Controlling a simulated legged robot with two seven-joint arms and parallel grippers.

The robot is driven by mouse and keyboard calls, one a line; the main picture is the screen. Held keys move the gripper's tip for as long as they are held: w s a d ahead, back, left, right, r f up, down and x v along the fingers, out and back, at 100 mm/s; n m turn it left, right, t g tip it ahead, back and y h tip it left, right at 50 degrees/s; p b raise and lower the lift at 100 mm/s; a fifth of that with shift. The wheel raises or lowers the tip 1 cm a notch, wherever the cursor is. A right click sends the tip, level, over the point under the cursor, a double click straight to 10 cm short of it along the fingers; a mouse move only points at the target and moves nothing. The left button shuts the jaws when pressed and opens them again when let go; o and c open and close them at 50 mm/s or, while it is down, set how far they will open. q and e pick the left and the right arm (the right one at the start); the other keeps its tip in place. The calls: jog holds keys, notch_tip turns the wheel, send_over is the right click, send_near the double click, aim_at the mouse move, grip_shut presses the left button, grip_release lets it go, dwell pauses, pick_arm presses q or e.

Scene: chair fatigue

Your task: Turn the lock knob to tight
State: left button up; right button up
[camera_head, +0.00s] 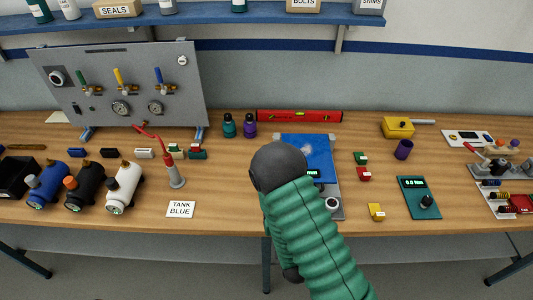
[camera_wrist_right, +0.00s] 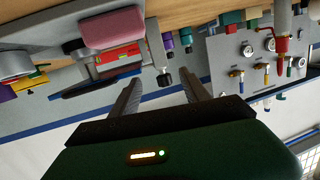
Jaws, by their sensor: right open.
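A device with a blue plate (camera_head: 309,148) and a grey base stands mid-bench in the head view, partly hidden by my right arm. My arm hides this gripper in the head view. My left gripper is not in view.
A red level (camera_head: 299,116) lies behind the device. A teal gauge box (camera_head: 418,190), small red, green and yellow blocks, and a purple cup (camera_head: 403,149) are to its right. Bottles, a red-handled stand (camera_head: 175,177) and a grey valve panel (camera_head: 130,65) are left.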

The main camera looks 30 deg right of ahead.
jog(key=shift+s+r+t, duration=0.55)
jog(key=shift+r+t, duration=0.25)
jog(key=shift+t, duration=0.1)
jog(key=shift+w+r+n, duration=0.1)
jog(key=shift+r+n, duration=0.05)
jog(key=shift+n, duration=0.15)
jog(key=b+x, duration=1.1)
jog(key=x, duration=0.5)
jog(key=shift+d+r, duration=0.2)
jog(key=shift+r, duration=0.1)
jog(key=shift+w, duration=0.1)
grip_shut()
